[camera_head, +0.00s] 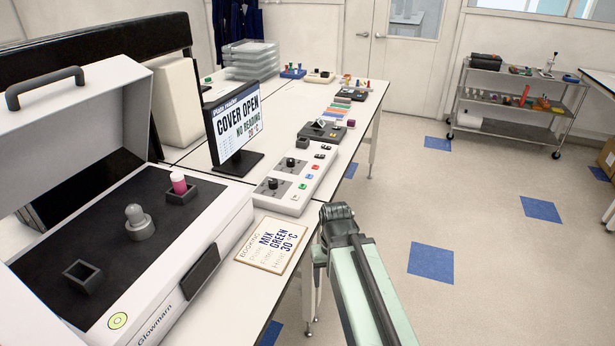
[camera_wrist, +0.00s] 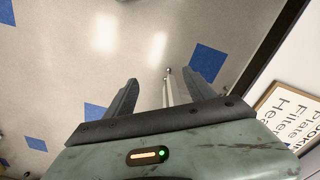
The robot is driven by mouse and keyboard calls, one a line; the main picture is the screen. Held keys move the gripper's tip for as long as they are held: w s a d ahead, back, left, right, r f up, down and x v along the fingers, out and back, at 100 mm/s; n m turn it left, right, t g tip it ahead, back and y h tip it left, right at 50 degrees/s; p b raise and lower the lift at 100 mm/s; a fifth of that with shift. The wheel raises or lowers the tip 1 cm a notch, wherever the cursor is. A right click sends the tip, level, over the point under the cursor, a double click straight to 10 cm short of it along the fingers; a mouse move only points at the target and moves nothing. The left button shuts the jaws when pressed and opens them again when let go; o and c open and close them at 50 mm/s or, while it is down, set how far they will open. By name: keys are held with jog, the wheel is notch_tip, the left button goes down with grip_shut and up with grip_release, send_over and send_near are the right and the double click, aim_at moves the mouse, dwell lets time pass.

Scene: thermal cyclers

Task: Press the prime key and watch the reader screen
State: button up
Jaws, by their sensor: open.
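The reader screen (camera_head: 238,121) stands on the bench and reads "COVER OPEN", "NO READING" and "30 °C". In front of it lies a white control panel (camera_head: 293,208) with two dark knobs and several small coloured keys; their labels are too small to read, so I cannot tell which is the prime key. The white reader (camera_head: 208,248), marked "Glowmarn", has its cover (camera_head: 92,118) raised. A pink-capped vial (camera_head: 179,184) stands in one of its dark holders; another holder (camera_head: 82,275) looks empty. My gripper (camera_wrist: 160,78) is open and empty, over the floor beside the bench.
A booking card (camera_head: 272,245) on the bench reads MIX, GREEN, 30 °C; part of it shows in the wrist view (camera_wrist: 292,117). Farther along the bench are small devices, coloured strips and stacked clear trays (camera_head: 249,60). A metal cart (camera_head: 515,100) stands at the back; the floor between is clear.

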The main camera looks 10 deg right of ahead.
grip_shut()
jog(key=shift+d, duration=0.1)
dwell(1.3)
